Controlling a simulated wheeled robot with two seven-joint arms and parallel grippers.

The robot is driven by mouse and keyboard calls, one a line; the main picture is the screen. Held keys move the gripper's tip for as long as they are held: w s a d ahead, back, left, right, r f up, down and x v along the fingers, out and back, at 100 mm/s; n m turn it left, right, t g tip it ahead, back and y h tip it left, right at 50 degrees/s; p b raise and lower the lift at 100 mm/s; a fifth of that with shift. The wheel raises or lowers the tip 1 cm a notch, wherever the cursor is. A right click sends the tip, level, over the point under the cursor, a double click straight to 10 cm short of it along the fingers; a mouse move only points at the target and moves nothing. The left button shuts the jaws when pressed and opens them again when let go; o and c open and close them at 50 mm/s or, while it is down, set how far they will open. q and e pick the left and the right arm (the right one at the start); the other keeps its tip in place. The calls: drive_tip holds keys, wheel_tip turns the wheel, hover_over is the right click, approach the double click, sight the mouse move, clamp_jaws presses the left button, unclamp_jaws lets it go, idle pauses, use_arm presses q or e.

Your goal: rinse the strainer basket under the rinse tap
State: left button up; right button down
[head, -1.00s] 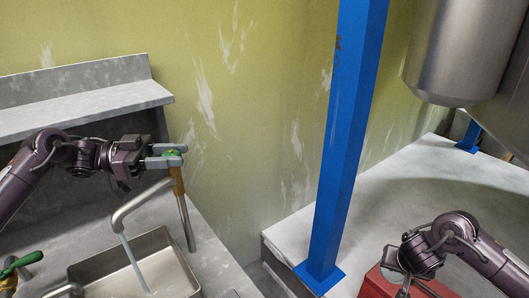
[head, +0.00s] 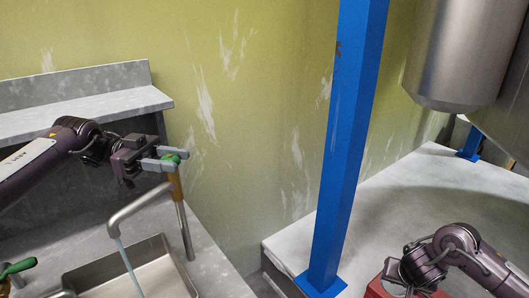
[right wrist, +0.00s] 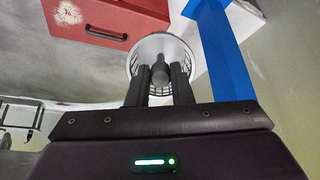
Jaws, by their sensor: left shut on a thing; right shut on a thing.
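The rinse tap (head: 140,207) stands at the sink's back right corner, and a stream of water (head: 128,266) falls from its spout into the steel sink (head: 150,256). My left gripper (head: 172,158) is shut on the tap's green handle (head: 176,154), on top of the brass valve. In the right wrist view, the pale, round, slotted strainer basket (right wrist: 144,48) is at my right gripper's fingertips (right wrist: 160,74). That gripper is shut on the basket's central grey post (right wrist: 160,50). In the head view the basket does not show; my right arm is at the lower right, away from the sink.
A red box (head: 377,289) is below my right arm; the right wrist view shows a red front with a black handle (right wrist: 106,33). A steel tank (head: 455,50) hangs upper right. Another green-handled valve (head: 18,267) is at lower left.

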idle(0.4)
use_arm(q)
drive_tip(key=o, duration=1)
drive_tip(key=shift+n+t+h+p, duration=0.3)
drive_tip(key=shift+n+t+p, duration=0.3)
drive_tip(key=shift+n+t, duration=0.9)
use_arm(e)
drive_tip(key=shift+r, duration=0.6)
